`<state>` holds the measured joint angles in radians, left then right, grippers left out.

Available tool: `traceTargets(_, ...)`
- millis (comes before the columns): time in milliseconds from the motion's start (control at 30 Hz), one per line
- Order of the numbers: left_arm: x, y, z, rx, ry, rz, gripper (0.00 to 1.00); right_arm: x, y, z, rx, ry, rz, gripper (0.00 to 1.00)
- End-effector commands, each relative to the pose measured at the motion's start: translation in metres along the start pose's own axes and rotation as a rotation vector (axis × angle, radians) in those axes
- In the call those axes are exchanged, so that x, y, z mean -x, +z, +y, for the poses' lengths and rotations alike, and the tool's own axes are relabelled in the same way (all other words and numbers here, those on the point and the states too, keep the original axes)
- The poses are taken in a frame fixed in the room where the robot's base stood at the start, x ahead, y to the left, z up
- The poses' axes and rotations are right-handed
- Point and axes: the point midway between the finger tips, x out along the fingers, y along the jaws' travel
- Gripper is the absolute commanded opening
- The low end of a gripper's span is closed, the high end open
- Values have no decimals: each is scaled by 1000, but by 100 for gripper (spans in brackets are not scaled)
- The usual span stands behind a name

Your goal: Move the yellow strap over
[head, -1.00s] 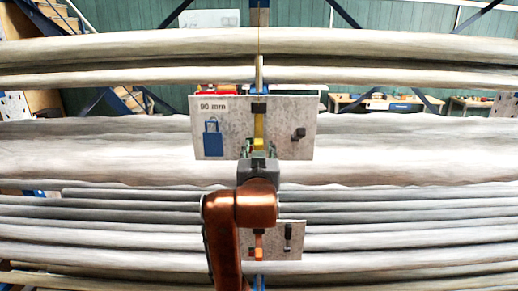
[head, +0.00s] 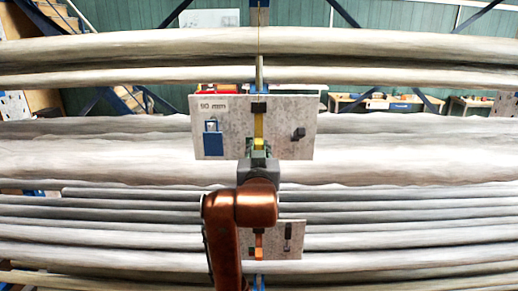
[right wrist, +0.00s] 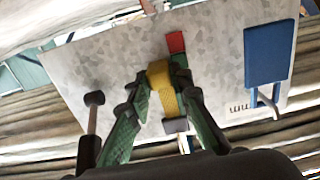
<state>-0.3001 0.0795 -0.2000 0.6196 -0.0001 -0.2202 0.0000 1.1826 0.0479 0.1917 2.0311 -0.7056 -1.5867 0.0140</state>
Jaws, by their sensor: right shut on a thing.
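The yellow strap (head: 259,126) hangs down from a dark clip (head: 259,108) on the upper speckled plate (head: 284,110), which is marked 90 mm. A dark peg (head: 298,134) sticks out of the same plate to the right. My right gripper (head: 259,146) is at the strap's lower part, reaching up from below. In the right wrist view, its green fingers are shut on the yellow strap (right wrist: 162,90), with the dark clip (right wrist: 175,125) close by and the peg (right wrist: 95,99) bare at the left. My left gripper is not in view.
A blue padlock shape (head: 213,141) is on the plate's left. A lower plate (head: 274,240) carries an orange strap (head: 259,245) and another dark peg (head: 287,236). Thick pale pipes (head: 420,150) run across behind the plates. A red patch (right wrist: 175,42) shows beside the strap.

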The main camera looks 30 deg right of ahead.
Motion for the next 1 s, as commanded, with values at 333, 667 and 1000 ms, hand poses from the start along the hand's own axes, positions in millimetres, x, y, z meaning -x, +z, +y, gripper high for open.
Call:
traceTargets(333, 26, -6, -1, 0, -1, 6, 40, 1, -30, 0, -1, -1, 1, 0)
traceTargets(667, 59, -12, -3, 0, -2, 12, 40, 0, -67, 0, -1, 0, 3, 0)
traceTargets(1000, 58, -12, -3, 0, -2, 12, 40, 1, -68, 0, -1, 0, 11, 22)
